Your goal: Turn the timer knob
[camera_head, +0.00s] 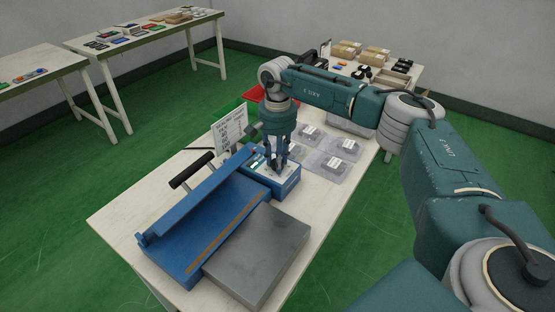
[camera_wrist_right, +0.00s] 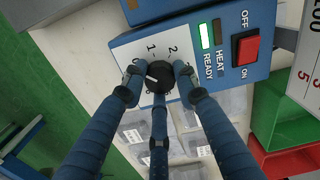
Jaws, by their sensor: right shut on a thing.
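The timer knob (camera_wrist_right: 158,76) is black and round with a white pointer line, on a white dial plate marked 0, 1, 2. It sits on the blue control box (camera_head: 284,184) of the blue sealing machine (camera_head: 200,225). My right gripper (camera_wrist_right: 157,80) has its blue fingers closed around the knob; in the head view my right gripper (camera_head: 277,168) points down onto the box and hides the knob. In the wrist view, the pointer lies between the 0 and 1 side of the dial, partly hidden by a finger. My left gripper is not in view.
A red OFF/ON switch (camera_wrist_right: 246,48) and a lit green READY light (camera_wrist_right: 206,36) are beside the dial. Clear packages (camera_head: 334,168) lie right of the box. A white sign (camera_head: 230,128) and green and red bins (camera_head: 255,93) stand behind. A grey plate (camera_head: 257,254) lies in front.

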